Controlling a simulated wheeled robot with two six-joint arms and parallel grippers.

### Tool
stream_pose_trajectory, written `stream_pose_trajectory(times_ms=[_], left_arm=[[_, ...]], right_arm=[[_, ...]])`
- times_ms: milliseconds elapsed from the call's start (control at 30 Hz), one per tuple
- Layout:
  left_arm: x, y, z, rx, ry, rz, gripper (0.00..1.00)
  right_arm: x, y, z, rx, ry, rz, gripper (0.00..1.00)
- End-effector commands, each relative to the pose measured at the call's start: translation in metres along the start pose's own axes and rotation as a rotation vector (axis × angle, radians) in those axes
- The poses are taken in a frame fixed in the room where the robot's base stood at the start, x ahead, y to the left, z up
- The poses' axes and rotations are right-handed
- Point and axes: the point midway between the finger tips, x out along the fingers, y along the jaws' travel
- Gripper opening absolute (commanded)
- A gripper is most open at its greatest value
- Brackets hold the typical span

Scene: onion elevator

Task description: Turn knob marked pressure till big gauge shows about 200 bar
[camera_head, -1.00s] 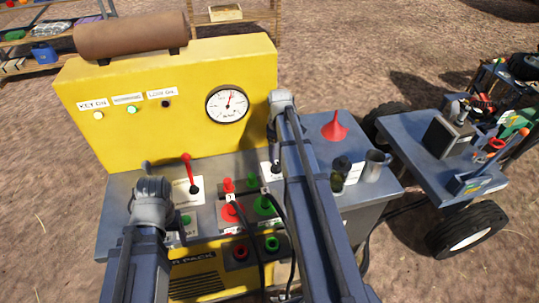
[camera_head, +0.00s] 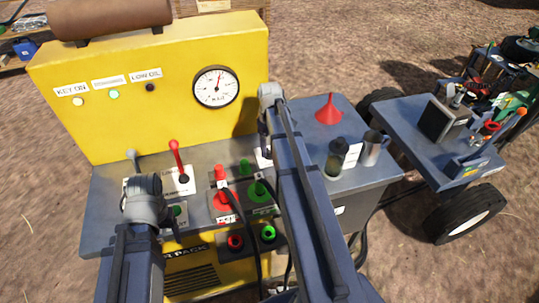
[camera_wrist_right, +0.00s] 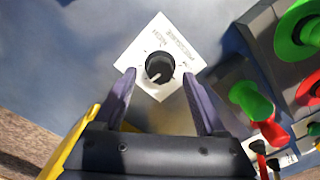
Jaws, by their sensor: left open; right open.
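The big gauge (camera_head: 216,87) is a white dial on the yellow panel; its needle points nearly straight up, slightly right. Its numbers are too small to read. The black pressure knob (camera_wrist_right: 159,67) sits on a white plate marked PRESSURE in the right wrist view. My right gripper (camera_wrist_right: 160,77) is open, its two fingers apart on either side of the knob's near part; contact cannot be told. In the head view my right arm hides the knob; part of its plate (camera_head: 262,158) shows. My left gripper (camera_head: 128,205) is open over the console's left part, mostly hidden by its wrist.
A red lever (camera_head: 178,160) and a grey lever (camera_head: 132,158) stand left on the console. Red and green couplings (camera_head: 240,190) with hoses sit beside my right arm. A red funnel (camera_head: 328,110), dark jar (camera_head: 336,155) and metal mug (camera_head: 373,148) stand to the right.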

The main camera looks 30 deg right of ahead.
Motion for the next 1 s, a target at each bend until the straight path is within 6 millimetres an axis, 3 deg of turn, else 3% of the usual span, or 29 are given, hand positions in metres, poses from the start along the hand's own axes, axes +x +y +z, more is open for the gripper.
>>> stream_pose_trajectory(times_ms=[33,100,467,1000], left_arm=[[0.0123,0.0012,-0.0007,0.000,0.000,0.000,0.71],[0.0174,0.0017,-0.0010,0.000,0.000,0.000,0.71],[0.0194,0.0018,-0.0011,0.000,0.000,0.000,0.71],[0.0195,0.0019,-0.0011,0.000,0.000,0.000,0.71]], right_arm=[[0.0124,0.0000,0.0000,0.000,0.000,0.000,0.73],[0.0175,0.0000,0.0001,0.000,0.000,0.000,0.73],[0.0196,0.0000,0.0001,0.000,0.000,0.000,0.73],[0.0196,0.0000,0.0001,0.000,0.000,0.000,0.14]])
